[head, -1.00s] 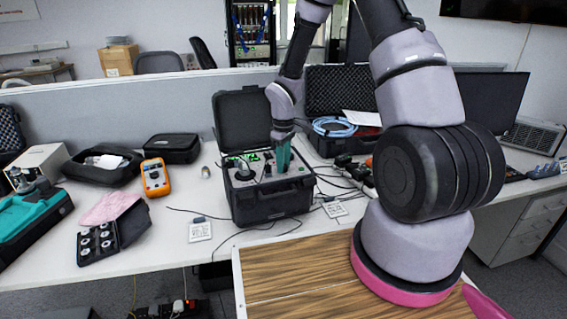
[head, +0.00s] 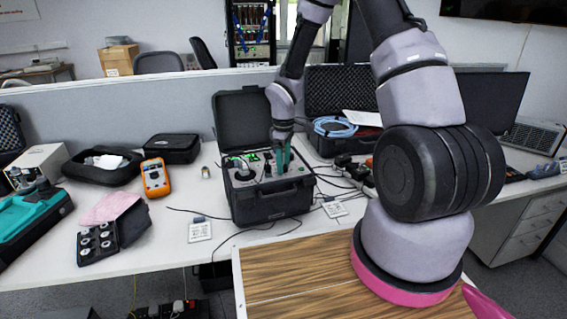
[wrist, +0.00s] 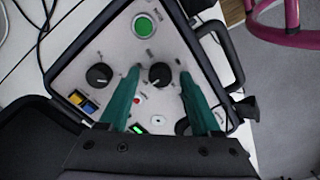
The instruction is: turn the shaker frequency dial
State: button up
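The shaker unit is an open black case (head: 270,205) with a light panel, standing on the white table in the head view. In the wrist view its panel (wrist: 118,52) carries two black dials with white pointer marks. One dial (wrist: 160,75) lies between the tips of my gripper's teal fingers, and the other dial (wrist: 98,75) is to the left, outside them. My gripper (wrist: 160,71) is open, with a gap on each side of the dial. In the head view my gripper (head: 281,158) points down over the panel. Which dial sets frequency is not readable.
A round green button (wrist: 143,26) and blue and yellow connectors (wrist: 83,104) are on the panel. The raised case lid (head: 243,118) stands behind. An orange multimeter (head: 155,178) is to the left. Cables lie around the case.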

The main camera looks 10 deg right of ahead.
jog(key=shift+r, duration=0.15)
notch_tip(320, 180, up, 11)
jog(key=shift+f, duration=0.2)
dwell(0.4)
jog(key=shift+r, duration=0.1)
notch_tip(320, 180, up, 7)
jog(key=m+t, duration=0.1)
jog(key=m, duration=0.1)
send_over(291, 173)
jog(key=s+d+r+m+t, duration=0.2)
jog(key=s+r+m, duration=0.3)
jog(key=r, duration=0.4)
jog(key=s+d+r+m+t+y, duration=0.2)
jog(key=s+r+m+t, duration=0.2)
jog(key=s+r+m, duration=0.4)
jog(key=s+r, duration=0.4)
jog(key=s, duration=0.3)
jog(key=shift+s, duration=0.35)
